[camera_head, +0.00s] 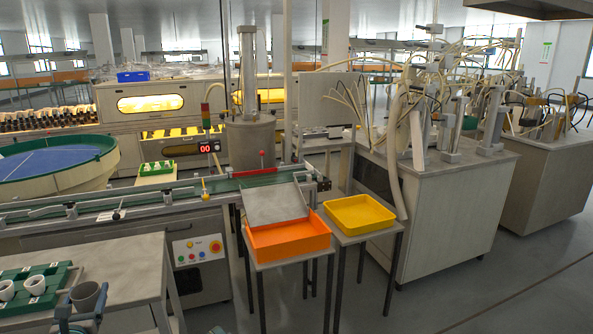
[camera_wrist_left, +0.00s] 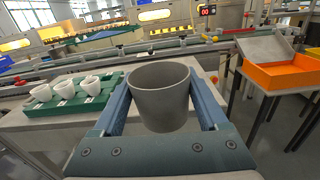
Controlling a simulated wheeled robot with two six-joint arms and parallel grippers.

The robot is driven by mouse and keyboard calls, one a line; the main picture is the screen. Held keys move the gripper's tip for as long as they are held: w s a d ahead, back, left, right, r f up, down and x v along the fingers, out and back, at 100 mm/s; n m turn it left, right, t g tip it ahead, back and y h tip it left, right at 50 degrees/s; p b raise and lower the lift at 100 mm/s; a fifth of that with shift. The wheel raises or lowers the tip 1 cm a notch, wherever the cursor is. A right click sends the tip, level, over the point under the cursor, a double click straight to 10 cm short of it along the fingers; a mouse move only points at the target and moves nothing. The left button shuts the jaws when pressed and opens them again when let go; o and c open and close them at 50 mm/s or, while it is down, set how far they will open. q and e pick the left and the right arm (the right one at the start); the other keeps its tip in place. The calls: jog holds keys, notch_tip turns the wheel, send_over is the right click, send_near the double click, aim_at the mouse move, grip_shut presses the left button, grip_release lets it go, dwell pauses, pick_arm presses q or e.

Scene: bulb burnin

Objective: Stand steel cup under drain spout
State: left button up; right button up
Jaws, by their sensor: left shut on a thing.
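The steel cup (camera_wrist_left: 160,98) is a plain grey cup, upright, held between the two blue fingers of my left gripper (camera_wrist_left: 162,90) in the left wrist view. In the head view the cup (camera_head: 88,298) shows at the lower left, with my left gripper (camera_head: 84,312) shut around it beside the green tray. It appears to be above or near the front edge of the grey table; its exact height I cannot tell. I cannot pick out a drain spout for sure in either view. My right gripper is in neither view.
A green tray (camera_head: 52,274) with several white cups lies on the grey table (camera_head: 130,262). An orange bin (camera_head: 288,240) and a yellow tray (camera_head: 358,215) stand on small tables to the right. A conveyor (camera_head: 150,198) with a button panel (camera_head: 198,250) runs behind.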

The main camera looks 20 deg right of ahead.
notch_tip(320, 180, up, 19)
jog(key=p, duration=1.7)
